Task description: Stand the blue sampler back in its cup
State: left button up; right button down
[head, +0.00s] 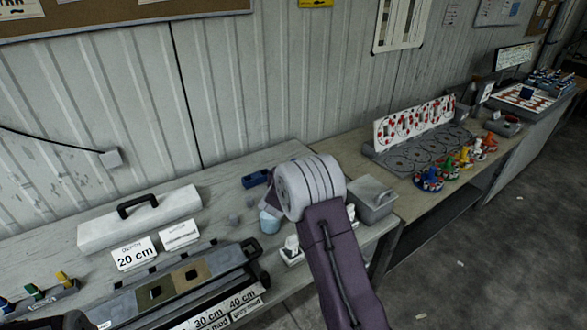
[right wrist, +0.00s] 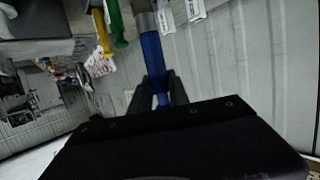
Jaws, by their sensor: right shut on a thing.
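In the right wrist view the blue sampler (right wrist: 152,65) has a long blue handle with a grey metal section at its upper end. My right gripper (right wrist: 162,92) is shut on the handle. In the head view my right wrist (head: 312,188) is over the near table and hides its fingertips. A dark blue piece (head: 257,178) shows just left of the wrist; I cannot tell whether it is the sampler. A small pale blue cup-like thing (head: 270,222) stands below it, partly hidden; I cannot tell whether it is the sampler's cup. My left gripper is not clearly in view.
A grey bin (head: 372,199) stands right of my wrist. A white case (head: 140,218) and label cards (head: 134,254) are on the left. Green (right wrist: 116,25) and yellow (right wrist: 101,32) bars are beside the blue handle in the wrist view. A corrugated wall (head: 240,90) backs the tables.

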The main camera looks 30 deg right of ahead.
jog(key=shift+d+f+b, duration=0.25)
jog(key=shift+f+b, duration=0.2)
jog(key=shift+f, duration=0.2)
jog(key=shift+a+f+b, duration=0.25)
jog(key=shift+f+b, duration=0.7)
jog(key=shift+b, duration=0.05)
notch_tip(320, 180, down, 2)
jog(key=shift+d+f+b, duration=0.15)
jog(key=shift+b, duration=0.85)
notch_tip(320, 180, down, 4)
jog(key=b, duration=0.3)
jog(key=shift+r+b, duration=0.25)
jog(key=shift+b, duration=0.05)
jog(key=shift+f+b, duration=0.5)
jog(key=shift+f, duration=0.3)
jog(key=c, duration=1.2)
grip_release()
jog(key=shift+o, duration=0.2)
